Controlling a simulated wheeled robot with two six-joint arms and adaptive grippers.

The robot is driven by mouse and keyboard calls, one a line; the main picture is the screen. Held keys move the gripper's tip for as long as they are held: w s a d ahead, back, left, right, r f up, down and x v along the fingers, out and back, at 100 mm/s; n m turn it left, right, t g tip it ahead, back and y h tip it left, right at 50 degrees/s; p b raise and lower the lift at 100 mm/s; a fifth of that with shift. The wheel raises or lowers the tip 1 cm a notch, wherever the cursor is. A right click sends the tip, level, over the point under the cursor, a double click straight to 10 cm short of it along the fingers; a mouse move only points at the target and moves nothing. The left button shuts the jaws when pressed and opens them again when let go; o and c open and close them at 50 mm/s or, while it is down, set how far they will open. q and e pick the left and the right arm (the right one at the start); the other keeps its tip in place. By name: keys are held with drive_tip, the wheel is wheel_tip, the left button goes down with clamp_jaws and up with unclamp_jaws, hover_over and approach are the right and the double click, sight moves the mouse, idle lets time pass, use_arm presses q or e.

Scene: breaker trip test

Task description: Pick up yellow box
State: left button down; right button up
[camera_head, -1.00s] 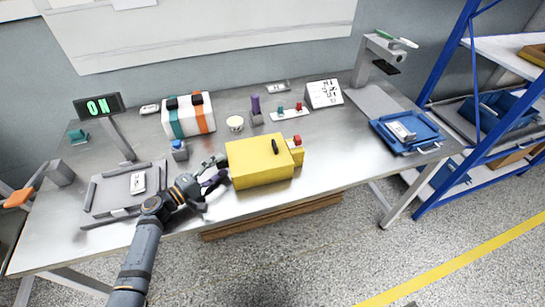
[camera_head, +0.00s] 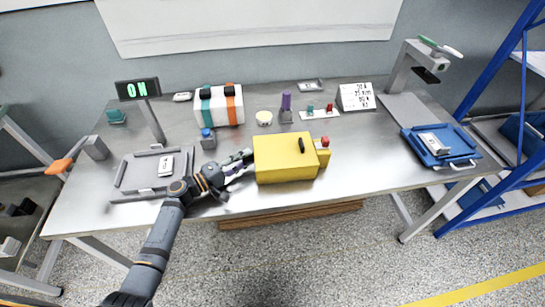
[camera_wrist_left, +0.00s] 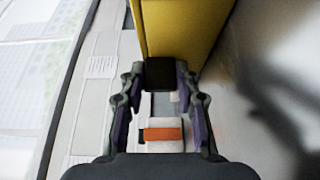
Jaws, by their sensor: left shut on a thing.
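The yellow box (camera_head: 283,160) stands upright on the metal table near its front edge. It has a black handle on top and a small yellow block with a red button at its right end. My left gripper (camera_head: 243,161) is at the box's left side. In the left wrist view, its fingertips (camera_wrist_left: 160,76) are shut on a black block at the side of the yellow box (camera_wrist_left: 185,28). Whether the box touches the table all along its base cannot be told. My right gripper is not in view.
A grey tray (camera_head: 125,188) with a small white device lies left of my left arm. Behind stand a white case with teal and orange straps (camera_head: 218,107), a blue-button block (camera_head: 208,139) and a purple-handled piece (camera_head: 286,103). A blue tray (camera_head: 462,160) is at right.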

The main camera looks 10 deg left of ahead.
use_arm(q)
drive_tip(key=shift+r, duration=0.45)
drive_tip(key=s+d+r, duration=0.3)
drive_tip(key=s+r, duration=0.9)
drive_tip(key=s, duration=0.1)
drive_tip(key=shift+s+d, duration=0.25)
drive_tip(key=shift+s, duration=0.05)
